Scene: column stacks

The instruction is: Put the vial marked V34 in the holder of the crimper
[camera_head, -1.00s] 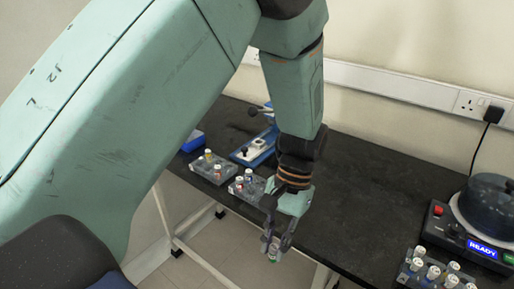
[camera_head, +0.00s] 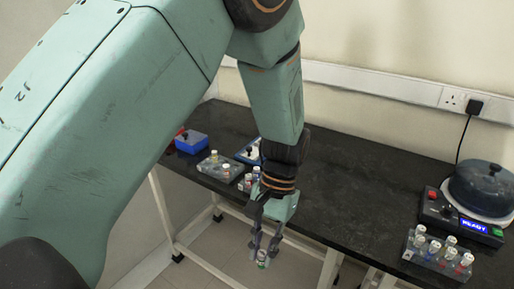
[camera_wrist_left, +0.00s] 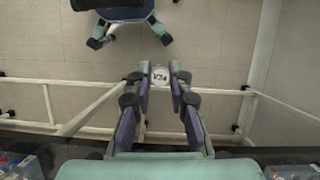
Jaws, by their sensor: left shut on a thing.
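My left gripper (camera_head: 264,252) is shut on a small vial (camera_head: 262,260), held in front of the bench's front edge, above the floor. In the left wrist view the vial's white top (camera_wrist_left: 160,76) sits between the fingertips. It bears a dark mark that looks like V and digits, too small to read surely. The crimper (camera_head: 247,153), with a blue base, stands farther back on the bench, behind a rack. My left arm covers part of it, and its holder cannot be made out. My right gripper is in neither current view.
A rack of vials (camera_head: 222,172) stands near the bench's front edge; another is partly behind my gripper. A blue box (camera_head: 191,143) is at the far left. At right are a rack of several vials (camera_head: 436,262) and a machine reading READY (camera_head: 474,226). The middle bench (camera_head: 350,200) is clear.

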